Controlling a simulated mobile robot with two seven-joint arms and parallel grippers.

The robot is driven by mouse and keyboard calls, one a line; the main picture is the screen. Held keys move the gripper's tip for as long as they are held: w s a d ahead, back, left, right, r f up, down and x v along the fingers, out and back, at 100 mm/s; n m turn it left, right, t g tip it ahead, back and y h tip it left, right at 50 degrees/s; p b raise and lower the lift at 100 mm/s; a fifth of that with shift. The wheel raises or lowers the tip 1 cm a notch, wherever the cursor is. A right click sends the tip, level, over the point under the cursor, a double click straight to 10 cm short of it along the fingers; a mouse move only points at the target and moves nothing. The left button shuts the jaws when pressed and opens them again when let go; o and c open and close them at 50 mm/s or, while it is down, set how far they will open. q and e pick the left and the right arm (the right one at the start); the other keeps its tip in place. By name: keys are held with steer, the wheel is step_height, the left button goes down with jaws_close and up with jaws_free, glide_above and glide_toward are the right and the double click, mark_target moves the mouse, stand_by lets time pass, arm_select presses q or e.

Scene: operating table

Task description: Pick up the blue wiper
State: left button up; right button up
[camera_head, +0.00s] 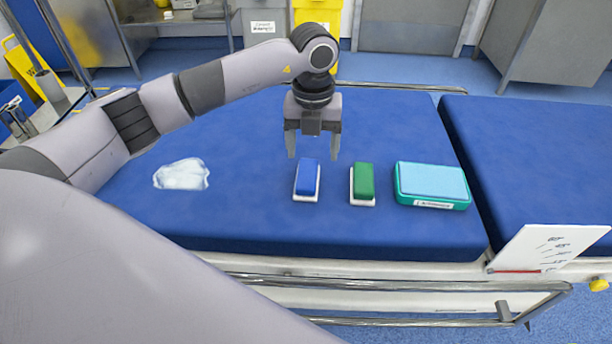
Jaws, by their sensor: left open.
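The blue wiper (308,177) has a white base and lies on the blue operating table (250,222), near its middle. My left gripper (313,152) points down with its two fingers apart and nothing between them. It appears a little above and behind the blue wiper, close to it in the picture. Whether the fingertips touch anything cannot be told, but they look apart from the wiper. My right gripper is not in view.
A green wiper (363,181) on a white base lies right of the blue one. Farther right is a teal box (432,184). A crumpled white cloth (181,174) lies at left. A metal rail (390,287) runs along the front edge. The front middle of the table is clear.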

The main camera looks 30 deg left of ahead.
mark_target(307, 173)
arm_select(q)
steer(key=shift+a+f, duration=0.2)
steer(key=shift+f, duration=0.15)
steer(key=f, duration=0.2)
steer(key=f+b, duration=0.1)
steer(key=f, duration=0.3)
steer(key=shift+s+a+f+b, duration=0.2)
steer(key=shift+a+b, duration=0.1)
steer(key=shift+b, duration=0.1)
steer(key=shift+r, duration=0.1)
steer(key=c, duration=1.2)
